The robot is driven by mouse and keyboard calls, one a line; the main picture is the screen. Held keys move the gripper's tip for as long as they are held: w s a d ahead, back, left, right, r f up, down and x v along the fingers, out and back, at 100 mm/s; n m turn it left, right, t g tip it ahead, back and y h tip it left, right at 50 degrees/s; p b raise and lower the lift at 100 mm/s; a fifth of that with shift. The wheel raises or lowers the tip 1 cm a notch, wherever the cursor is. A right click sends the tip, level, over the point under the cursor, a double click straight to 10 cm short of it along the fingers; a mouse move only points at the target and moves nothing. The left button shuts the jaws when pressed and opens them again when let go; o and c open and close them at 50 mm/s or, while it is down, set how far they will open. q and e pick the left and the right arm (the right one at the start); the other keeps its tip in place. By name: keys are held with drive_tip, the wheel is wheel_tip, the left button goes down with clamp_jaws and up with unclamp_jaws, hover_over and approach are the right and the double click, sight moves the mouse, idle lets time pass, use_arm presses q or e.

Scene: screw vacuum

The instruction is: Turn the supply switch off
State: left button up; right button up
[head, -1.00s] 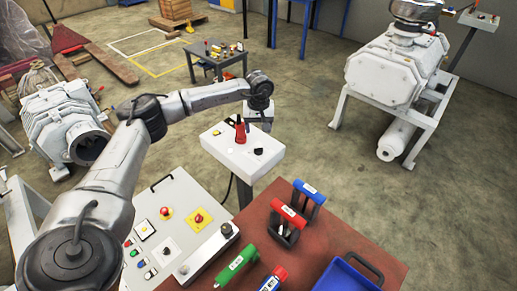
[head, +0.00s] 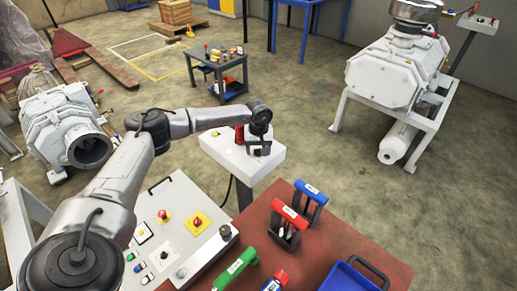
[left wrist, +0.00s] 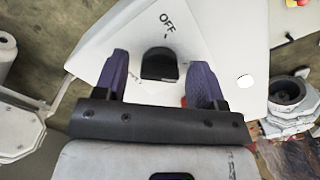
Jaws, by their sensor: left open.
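The supply switch is a black knob (left wrist: 159,66) on the white control box (head: 228,158). In the left wrist view the word OFF is printed beside it; which way the knob points is hard to tell. My left gripper (head: 258,150) is open over the box, and in the head view it hides the knob. In the left wrist view its two purple-padded fingers stand on either side of the knob, with gaps between pads and knob. My right gripper is not in view.
A red upright part (head: 239,135) stands on the box just left of my gripper. In front are a grey panel (head: 182,215) with buttons and a red-brown table (head: 335,237) with red, blue and green handled items and a blue tray (head: 345,277).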

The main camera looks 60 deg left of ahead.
use_arm(q)
drive_tip(key=c, duration=0.9)
